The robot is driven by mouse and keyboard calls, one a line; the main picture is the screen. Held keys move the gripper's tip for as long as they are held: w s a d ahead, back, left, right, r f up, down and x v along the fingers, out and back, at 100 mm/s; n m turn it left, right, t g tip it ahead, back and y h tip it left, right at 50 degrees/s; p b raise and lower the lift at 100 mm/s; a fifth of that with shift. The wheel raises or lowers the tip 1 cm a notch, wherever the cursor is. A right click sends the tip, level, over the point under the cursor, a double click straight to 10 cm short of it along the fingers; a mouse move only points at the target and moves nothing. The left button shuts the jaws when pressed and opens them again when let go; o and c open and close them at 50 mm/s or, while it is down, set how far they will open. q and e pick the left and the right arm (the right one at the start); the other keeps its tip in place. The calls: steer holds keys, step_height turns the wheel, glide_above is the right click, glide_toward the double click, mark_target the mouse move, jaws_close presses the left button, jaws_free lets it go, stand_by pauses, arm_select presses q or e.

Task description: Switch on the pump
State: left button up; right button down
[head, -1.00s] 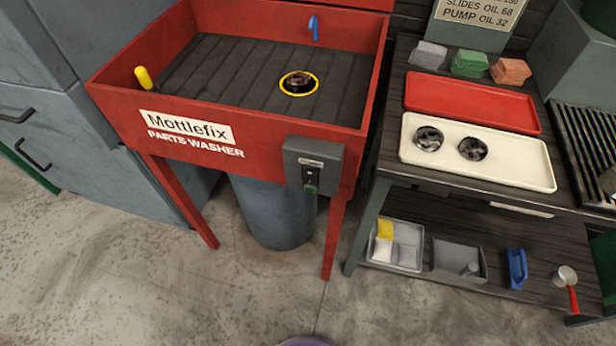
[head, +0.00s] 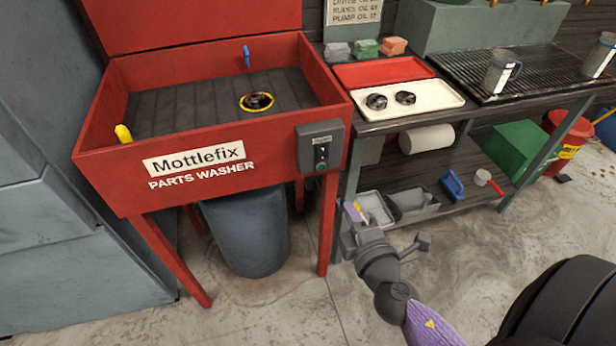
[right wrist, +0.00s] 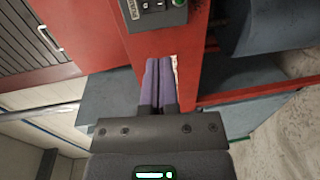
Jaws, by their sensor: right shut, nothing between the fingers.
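The red parts washer (head: 230,160), labelled Mottlefix, stands at left in the head view. A grey switch box (head: 335,148) is on its front right corner, with a dark rocker switch (head: 321,152) and a green round part (head: 321,168) below it. My right gripper (head: 352,213) is lower right of the box, apart from it, its purple fingers shut and empty. In the right wrist view the shut fingers (right wrist: 160,85) lie below the switch box (right wrist: 140,18), whose top is cut off. My left gripper is out of view.
A grey drum (head: 245,235) stands below. The workbench (head: 380,122) at right holds trays and has a loaded lower shelf. Concrete floor lies open in front.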

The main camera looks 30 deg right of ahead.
mark_target(323, 159)
steer(key=x, duration=1.3)
steer(key=shift+w+d+f+b, duration=0.15)
steer(key=shift+f+b, duration=0.1)
steer(key=shift+b, duration=0.05)
steer(key=shift+w+d, duration=0.1)
steer(key=shift+w, duration=0.35)
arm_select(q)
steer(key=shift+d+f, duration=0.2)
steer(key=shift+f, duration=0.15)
